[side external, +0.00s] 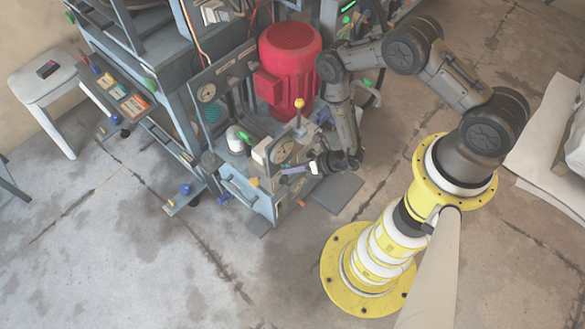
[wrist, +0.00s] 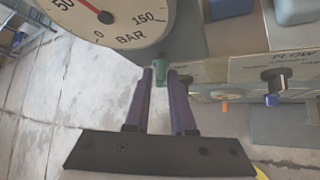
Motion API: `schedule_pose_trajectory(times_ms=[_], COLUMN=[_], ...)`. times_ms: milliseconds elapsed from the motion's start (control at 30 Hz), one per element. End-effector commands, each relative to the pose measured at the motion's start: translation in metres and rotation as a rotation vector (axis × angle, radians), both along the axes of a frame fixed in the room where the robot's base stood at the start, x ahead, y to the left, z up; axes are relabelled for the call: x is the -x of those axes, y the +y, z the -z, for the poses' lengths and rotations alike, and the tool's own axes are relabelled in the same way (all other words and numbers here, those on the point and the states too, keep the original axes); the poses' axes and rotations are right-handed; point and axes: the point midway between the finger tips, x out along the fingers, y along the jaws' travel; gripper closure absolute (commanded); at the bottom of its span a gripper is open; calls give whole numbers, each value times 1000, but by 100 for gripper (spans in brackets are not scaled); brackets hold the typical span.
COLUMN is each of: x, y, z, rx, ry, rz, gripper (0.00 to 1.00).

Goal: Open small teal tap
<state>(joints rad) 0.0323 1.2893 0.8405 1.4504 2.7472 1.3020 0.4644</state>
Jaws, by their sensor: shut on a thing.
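The small teal tap (wrist: 160,70) sits just below the gauge in the wrist view, between my gripper's fingertips. My gripper (wrist: 161,76) has two purple fingers and is shut on the tap. In the side external view my gripper (side external: 290,171) reaches the front of the press from the right. The tap cannot be made out there. How far the tap is turned is hard to tell.
A round BAR gauge (wrist: 115,16) with a red needle is directly above the fingertips. A black and blue knob (wrist: 272,87) by a FLOW label is to the right. A red motor (side external: 290,55) and yellow-ball lever (side external: 299,103) stand behind. Floor in front is clear.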

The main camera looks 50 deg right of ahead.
Motion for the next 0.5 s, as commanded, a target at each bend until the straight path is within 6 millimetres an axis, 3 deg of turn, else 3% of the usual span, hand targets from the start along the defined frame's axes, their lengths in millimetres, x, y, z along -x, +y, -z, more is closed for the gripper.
schedule_pose_trajectory(times_ms=[267,300,400,500], x=[-7,-7,-6,-4], y=[-2,-2,-2,-1], z=[-3,-3,-3,-2], rx=[-1,-1,-1,-1], ry=[-16,-16,-13,-10], rz=[8,8,7,5], gripper=[100,70,56,56])
